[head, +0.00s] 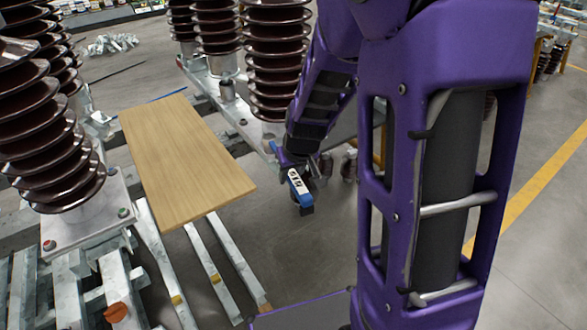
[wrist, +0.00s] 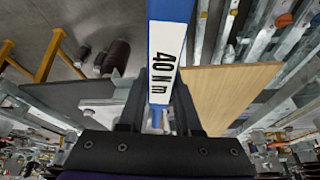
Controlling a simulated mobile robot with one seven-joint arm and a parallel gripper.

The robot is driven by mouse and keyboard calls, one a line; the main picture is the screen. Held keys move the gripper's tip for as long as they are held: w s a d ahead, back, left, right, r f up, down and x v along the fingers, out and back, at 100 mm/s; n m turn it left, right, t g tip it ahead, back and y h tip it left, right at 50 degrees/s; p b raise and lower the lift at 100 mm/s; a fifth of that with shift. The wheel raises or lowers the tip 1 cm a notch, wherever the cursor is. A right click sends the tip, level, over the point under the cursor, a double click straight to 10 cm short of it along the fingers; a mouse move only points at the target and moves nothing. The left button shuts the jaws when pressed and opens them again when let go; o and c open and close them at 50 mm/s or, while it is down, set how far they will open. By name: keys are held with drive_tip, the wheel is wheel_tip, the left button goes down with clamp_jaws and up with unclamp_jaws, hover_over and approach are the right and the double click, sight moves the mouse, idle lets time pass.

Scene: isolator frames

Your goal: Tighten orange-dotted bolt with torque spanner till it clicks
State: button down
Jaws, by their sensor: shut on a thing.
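My gripper (head: 291,168) is shut on the blue torque spanner (head: 299,186) and holds it in the air, right of the wooden board. In the wrist view the spanner (wrist: 163,62) runs upright between the two dark fingers (wrist: 158,105), with a white label reading "40 N m". The spanner's working end is not clear in either view. Small coloured dots mark bolts on the left insulator's base plate, one green (head: 123,212) and one reddish (head: 49,245).
A wooden board (head: 185,150) lies over metal beams (head: 215,265) left of my gripper. Brown ribbed insulators stand at the left (head: 50,140) and at the back (head: 273,60). An orange cap (head: 116,313) sits at the lower left. Grey floor (head: 325,250) is open below the spanner.

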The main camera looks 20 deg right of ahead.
drive_tip(key=shift+r+p, duration=2.5)
drive_tip(key=shift+r, duration=1.05)
drive_tip(key=shift+f, duration=0.15)
